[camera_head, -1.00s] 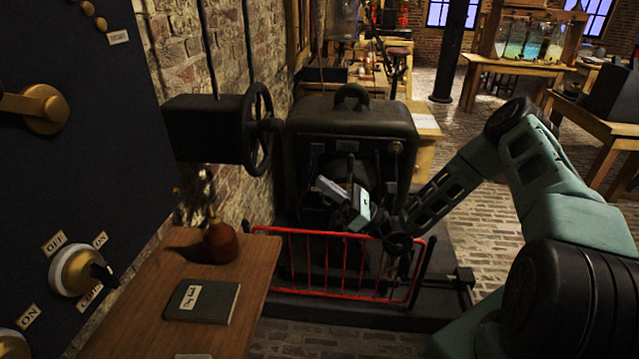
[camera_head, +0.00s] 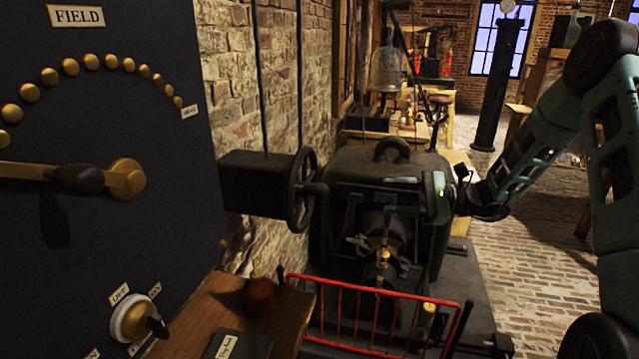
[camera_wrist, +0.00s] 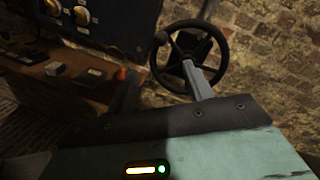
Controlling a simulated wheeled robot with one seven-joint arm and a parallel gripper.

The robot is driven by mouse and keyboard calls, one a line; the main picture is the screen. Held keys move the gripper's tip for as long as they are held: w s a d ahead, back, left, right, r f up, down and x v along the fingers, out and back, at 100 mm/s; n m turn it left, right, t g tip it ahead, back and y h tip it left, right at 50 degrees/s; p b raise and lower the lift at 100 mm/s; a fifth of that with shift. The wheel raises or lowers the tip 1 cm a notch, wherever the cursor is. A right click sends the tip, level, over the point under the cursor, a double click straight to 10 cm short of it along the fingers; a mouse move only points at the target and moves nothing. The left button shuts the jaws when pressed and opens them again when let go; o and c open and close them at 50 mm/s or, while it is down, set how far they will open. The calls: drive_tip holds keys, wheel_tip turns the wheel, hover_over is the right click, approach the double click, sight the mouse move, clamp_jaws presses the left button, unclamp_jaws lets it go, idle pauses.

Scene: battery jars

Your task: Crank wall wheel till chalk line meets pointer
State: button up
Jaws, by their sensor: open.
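The dark spoked wall wheel (camera_head: 302,188) stands upright on a short shaft from a black box (camera_head: 252,182) on the brick wall. It also shows in the wrist view (camera_wrist: 222,65), with a knob-like handle near its upper left rim. My gripper (camera_wrist: 162,85) is open and empty, its two grey fingers pointing toward the wheel. The right finger overlaps the wheel in that picture; contact cannot be told. In the head view my gripper (camera_head: 441,188) is right of the wheel, by the dark machine, its fingers unclear. I cannot make out a chalk line or pointer.
A dark machine (camera_head: 375,165) with a red railing (camera_head: 370,312) stands right of the wheel. A dark panel (camera_head: 110,215) with brass studs and a lever fills the left. A wooden table (camera_head: 205,318) holds a red-brown flask (camera_head: 259,295) and a book.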

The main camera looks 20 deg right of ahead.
drive_tip(key=p, duration=0.6)
approach(319, 191)
drive_tip(key=x, duration=0.3)
drive_tip(key=w+x, duration=0.1)
drive_tip(key=x, duration=0.5)
drive_tip(key=shift+w+d+f, duration=0.15)
drive_tip(key=shift+d+f, duration=0.15)
drive_tip(key=shift+d, duration=0.05)
drive_tip(key=shift+w+a+f, duration=0.1)
drive_tip(key=shift+w+a, duration=0.15)
drive_tip(key=shift+a, duration=0.3)
clamp_jaws()
